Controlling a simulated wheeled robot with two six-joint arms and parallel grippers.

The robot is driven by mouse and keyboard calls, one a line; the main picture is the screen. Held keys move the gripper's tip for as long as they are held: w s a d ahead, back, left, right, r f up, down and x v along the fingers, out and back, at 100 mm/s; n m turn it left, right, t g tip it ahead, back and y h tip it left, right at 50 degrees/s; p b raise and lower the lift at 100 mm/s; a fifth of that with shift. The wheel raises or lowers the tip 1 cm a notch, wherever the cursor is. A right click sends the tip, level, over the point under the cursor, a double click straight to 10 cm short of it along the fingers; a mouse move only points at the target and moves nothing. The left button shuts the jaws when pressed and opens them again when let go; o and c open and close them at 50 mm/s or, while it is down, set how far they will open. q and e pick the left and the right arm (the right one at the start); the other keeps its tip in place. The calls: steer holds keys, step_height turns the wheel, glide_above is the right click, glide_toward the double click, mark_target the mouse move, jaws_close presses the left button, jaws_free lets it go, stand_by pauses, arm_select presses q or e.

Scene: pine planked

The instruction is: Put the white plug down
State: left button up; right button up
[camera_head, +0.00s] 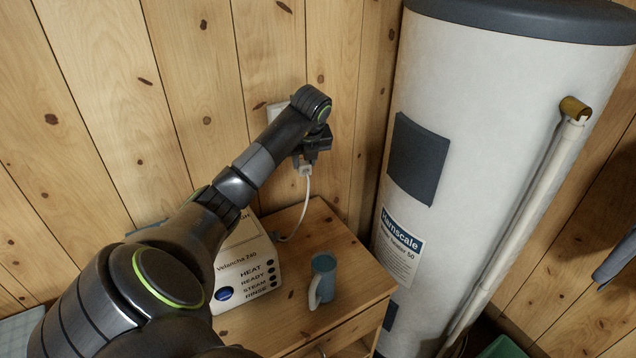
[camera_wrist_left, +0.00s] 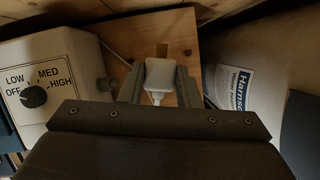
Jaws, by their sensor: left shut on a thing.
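The white plug (camera_head: 305,169) is between the fingers of my left gripper (camera_head: 306,160), with its white cord hanging down to the cabinet top. In the left wrist view the white plug (camera_wrist_left: 160,74) sits between the two fingertips of the left gripper (camera_wrist_left: 158,84), which is shut on it. The plug is held above the cabinet top (camera_head: 340,250), near the plank wall. My right gripper is not in view.
A white machine (camera_head: 245,262) with a printed front stands on the cabinet, left of a blue mug (camera_head: 323,277). A white wall plate (camera_head: 276,110) is partly behind my arm. A tall water heater (camera_head: 470,150) stands right. Bare wood lies behind the mug.

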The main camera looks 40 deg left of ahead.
arm_select(q)
steer(key=s+d+f+m+t+h+b, duration=0.2)
steer(key=s+d+f+m+b, duration=0.2)
steer(key=f+m, duration=0.45)
steer(key=m+h+b, duration=0.2)
steer(key=m+h, duration=0.1)
steer(key=m, duration=0.4)
glide_above(310, 256)
steer(key=s+d, duration=0.2)
step_height(310, 256, down, 4)
steer(key=f, duration=0.2)
steer(key=f+p, duration=0.1)
steer(key=f, duration=0.2)
steer(key=shift+s+d+f+p, duration=0.3)
steer(key=shift+d+f+p, duration=0.05)
steer(key=shift+f, duration=0.05)
step_height(310, 256, down, 4)
steer(key=shift+f+p, duration=0.1)
steer(key=shift+p, duration=0.25)
steer(key=shift+f, duration=0.1)
steer(key=o, duration=1.1)
